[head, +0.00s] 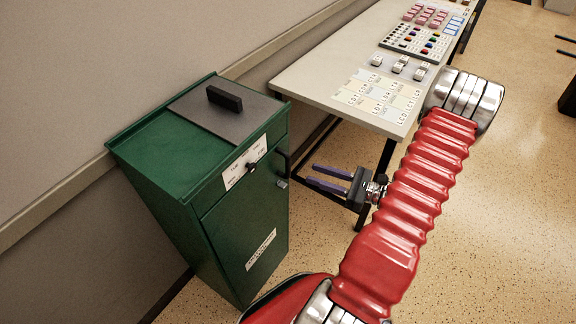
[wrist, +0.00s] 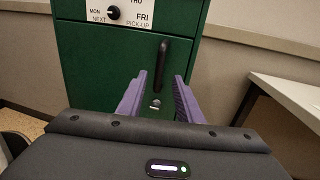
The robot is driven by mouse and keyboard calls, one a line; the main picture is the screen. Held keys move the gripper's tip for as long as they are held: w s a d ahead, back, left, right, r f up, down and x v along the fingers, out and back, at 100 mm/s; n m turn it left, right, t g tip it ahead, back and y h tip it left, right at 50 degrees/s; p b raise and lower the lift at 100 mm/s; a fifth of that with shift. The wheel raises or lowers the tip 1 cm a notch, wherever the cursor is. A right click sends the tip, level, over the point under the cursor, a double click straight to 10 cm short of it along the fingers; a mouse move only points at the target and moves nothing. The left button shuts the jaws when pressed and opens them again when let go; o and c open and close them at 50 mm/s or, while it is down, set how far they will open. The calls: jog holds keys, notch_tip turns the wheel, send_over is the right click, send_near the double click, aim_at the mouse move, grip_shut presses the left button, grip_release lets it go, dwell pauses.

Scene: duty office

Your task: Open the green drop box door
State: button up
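The green drop box (head: 190,215) stands against the wall at the left of the head view. Its door (head: 245,222) fills the lower front and looks closed; in the wrist view the door (wrist: 105,65) faces me. A black upright bar handle (wrist: 160,62) is on the door's right side, with a small round silver lock (wrist: 155,104) below it. My gripper (head: 318,178) is open and empty, its purple fingers pointing at the door front, a short gap away. In the wrist view the handle appears between the two fingertips (wrist: 160,78), ahead of them.
The box top has a grey plate with a black grip (head: 224,98); a dial (wrist: 113,12) with day labels sits above the door. A table (head: 310,78) with cards, stamps and coloured pieces stands right of the box, its leg near my gripper. Speckled floor (head: 480,230) is open at right.

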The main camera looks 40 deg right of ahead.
aim_at(290, 167)
jog(key=x, duration=1)
jog(key=shift+a, duration=0.1)
jog(key=shift+c, duration=0.6)
grip_shut()
jog(key=shift+a, duration=0.1)
